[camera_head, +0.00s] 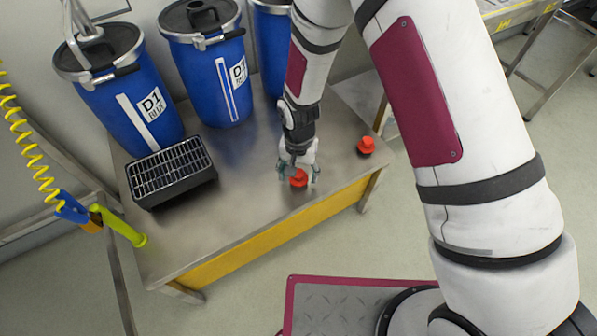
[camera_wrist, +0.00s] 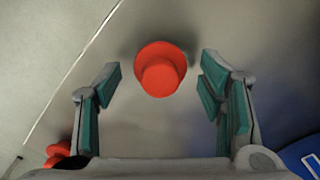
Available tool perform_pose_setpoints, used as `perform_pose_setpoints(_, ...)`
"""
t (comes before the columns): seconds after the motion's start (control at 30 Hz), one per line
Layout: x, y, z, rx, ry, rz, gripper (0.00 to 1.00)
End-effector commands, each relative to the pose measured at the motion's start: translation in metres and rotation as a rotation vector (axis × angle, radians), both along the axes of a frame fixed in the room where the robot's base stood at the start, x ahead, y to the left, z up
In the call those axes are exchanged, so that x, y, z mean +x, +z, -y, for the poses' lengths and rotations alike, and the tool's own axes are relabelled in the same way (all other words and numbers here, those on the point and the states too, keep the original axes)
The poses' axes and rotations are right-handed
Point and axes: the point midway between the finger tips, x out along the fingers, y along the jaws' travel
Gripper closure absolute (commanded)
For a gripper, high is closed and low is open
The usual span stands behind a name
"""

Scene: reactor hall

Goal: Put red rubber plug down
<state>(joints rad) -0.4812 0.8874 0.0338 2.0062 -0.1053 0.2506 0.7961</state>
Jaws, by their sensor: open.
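A red rubber plug (camera_head: 299,178) stands on the steel table (camera_head: 245,160) near its front edge. In the wrist view the red plug (camera_wrist: 161,70) lies between the fingertips and slightly ahead of them, with clear gaps on both sides. My gripper (camera_head: 298,172) is open above it, and its teal finger pads (camera_wrist: 160,85) do not touch the plug. A second red plug (camera_head: 365,146) sits near the table's right end. It also shows at the lower left of the wrist view (camera_wrist: 58,153), partly hidden by my gripper.
Blue drums (camera_head: 208,75) stand along the table's back. A black tray with a metal grate (camera_head: 171,170) is at the left. A yellow coiled hose (camera_head: 25,135) hangs further left. The tabletop between grate and gripper is clear.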

Motion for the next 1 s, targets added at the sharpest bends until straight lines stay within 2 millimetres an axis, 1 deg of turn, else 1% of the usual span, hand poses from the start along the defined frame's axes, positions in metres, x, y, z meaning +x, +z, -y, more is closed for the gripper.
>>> perform_pose_setpoints(0.3, 0.001, 0.065, -0.001, 0.002, -0.001, 0.004, 0.37)
perform_pose_setpoints(0.5, 0.0, 0.099, 0.0, 0.002, 0.0, 0.002, 0.37)
perform_pose_setpoints(0.6, 0.0, 0.11, 0.0, 0.001, 0.0, 0.001, 0.37)
perform_pose_setpoints(0.7, 0.0, 0.116, 0.0, 0.001, 0.0, 0.001, 0.37)
perform_pose_setpoints(1.0, 0.001, 0.119, 0.0, 0.001, 0.0, 0.001, 0.37)
